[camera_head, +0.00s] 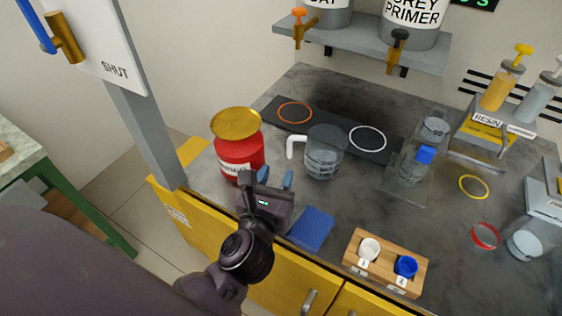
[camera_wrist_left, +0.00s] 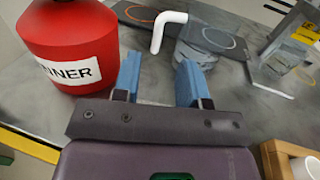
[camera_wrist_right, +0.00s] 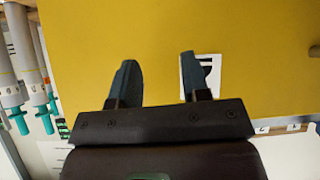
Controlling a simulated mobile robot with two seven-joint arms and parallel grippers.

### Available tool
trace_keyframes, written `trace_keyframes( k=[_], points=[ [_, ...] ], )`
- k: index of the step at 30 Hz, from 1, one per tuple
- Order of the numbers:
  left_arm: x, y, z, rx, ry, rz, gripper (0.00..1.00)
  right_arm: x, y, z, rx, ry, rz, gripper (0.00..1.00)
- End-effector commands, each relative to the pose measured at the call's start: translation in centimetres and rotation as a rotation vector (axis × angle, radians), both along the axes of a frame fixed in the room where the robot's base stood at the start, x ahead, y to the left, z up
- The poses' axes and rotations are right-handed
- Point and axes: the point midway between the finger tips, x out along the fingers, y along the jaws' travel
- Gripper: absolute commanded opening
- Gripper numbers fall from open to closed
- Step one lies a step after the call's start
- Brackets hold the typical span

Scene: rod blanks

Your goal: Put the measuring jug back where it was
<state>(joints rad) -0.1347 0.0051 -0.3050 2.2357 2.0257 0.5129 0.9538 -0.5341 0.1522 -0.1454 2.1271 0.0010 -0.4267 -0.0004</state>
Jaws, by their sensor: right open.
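The measuring jug (camera_head: 325,152) is clear, with markings on its side and a white handle (camera_head: 293,146) pointing left. It stands upright on the grey counter, in front of the black mat (camera_head: 327,119) with an orange ring and a white ring. In the left wrist view the jug (camera_wrist_left: 207,42) is beyond the fingers. My left gripper (camera_head: 275,178) is open and empty, just short of the jug and apart from it; its spread fingers show in the left wrist view (camera_wrist_left: 158,74). My right gripper (camera_wrist_right: 157,66) is open and empty, facing a yellow surface.
A red thinner can (camera_head: 238,154) stands close left of my left gripper. A blue cloth (camera_head: 312,229) and a wooden block (camera_head: 354,247) with two numbered cups lie near the front edge. A blue-topped clear container (camera_head: 412,170) is right of the jug. Dispensing taps hang from the shelf (camera_head: 365,40) above.

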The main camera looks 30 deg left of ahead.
Motion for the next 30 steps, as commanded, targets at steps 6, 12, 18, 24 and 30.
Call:
trace_keyframes(
  k=[6, 12, 18, 24, 30],
  points=[
    [-1.3, -0.3, 0.0, 0.000, 0.000, 0.000, 0.39, 0.0, 0.0, -0.1, 0.000, 0.002, 0.000, 0.43],
    [-1.4, -0.3, 0.1, 0.001, -0.001, 0.000, 0.39, 0.0, -0.1, -0.1, -0.002, 0.001, 0.001, 0.43],
    [-1.4, -0.3, 0.1, 0.000, -0.001, 0.000, 0.39, 0.2, -0.1, 0.0, -0.003, -0.003, 0.003, 0.43],
    [-1.4, -0.3, 0.1, 0.010, -0.004, -0.002, 0.39, 0.3, -0.1, 0.1, -0.004, -0.005, 0.003, 0.43],
    [-2.1, -0.5, 1.6, 0.221, -0.069, -0.062, 0.39, 0.3, -0.1, 0.1, -0.004, -0.005, 0.003, 0.43]
  ],
)
